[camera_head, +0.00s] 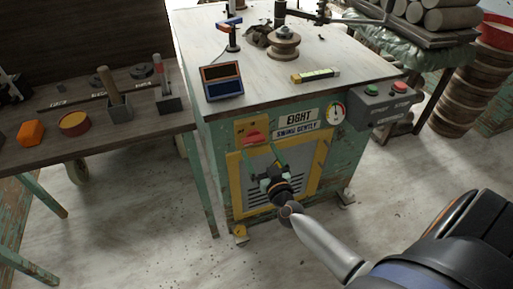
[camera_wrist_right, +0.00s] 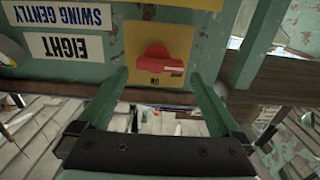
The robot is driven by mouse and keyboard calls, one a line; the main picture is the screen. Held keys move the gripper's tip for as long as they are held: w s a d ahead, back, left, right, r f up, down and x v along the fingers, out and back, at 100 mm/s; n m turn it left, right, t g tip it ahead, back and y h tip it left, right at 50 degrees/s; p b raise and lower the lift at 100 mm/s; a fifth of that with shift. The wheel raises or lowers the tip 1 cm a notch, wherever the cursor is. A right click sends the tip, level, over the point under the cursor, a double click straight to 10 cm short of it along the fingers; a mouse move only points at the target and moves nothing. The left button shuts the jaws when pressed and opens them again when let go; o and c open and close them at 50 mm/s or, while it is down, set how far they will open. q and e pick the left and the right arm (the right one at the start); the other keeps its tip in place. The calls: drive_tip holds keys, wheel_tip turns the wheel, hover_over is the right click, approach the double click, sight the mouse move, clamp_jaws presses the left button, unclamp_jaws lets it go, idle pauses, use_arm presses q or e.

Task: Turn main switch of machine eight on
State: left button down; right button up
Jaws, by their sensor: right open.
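Machine eight (camera_head: 340,160) is a worn green cabinet with a pale top. Its main switch is a red rotary knob (camera_head: 254,137) on a yellow plate (camera_head: 241,128) on the front, left of the EIGHT label (camera_head: 299,117). In the right wrist view, the red knob (camera_wrist_right: 158,60) lies crosswise with a pale mark at its right end. An upside-down ON label (camera_wrist_right: 155,83) sits below it. My right gripper (camera_head: 266,146) is open, with its green fingers either side of the knob in view; contact cannot be told. My left gripper is not in view.
A grey box with green and red buttons (camera_head: 384,104) hangs at the machine's right corner. A gauge (camera_head: 336,112) sits beside the labels. A dark bench (camera_head: 130,117) with small tools stands left. Stacked brown pots (camera_head: 461,95) stand right. Floor in front is clear.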

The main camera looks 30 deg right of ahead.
sight(255, 143)
drive_tip(key=shift+x, duration=1.2)
drive_tip(key=shift+w+d+b, duration=0.1)
drive_tip(key=shift+w+b, duration=0.25)
drive_tip(key=shift+w, duration=0.25)
drive_tip(key=shift+c, duration=0.2)
drive_tip(key=c, duration=1)
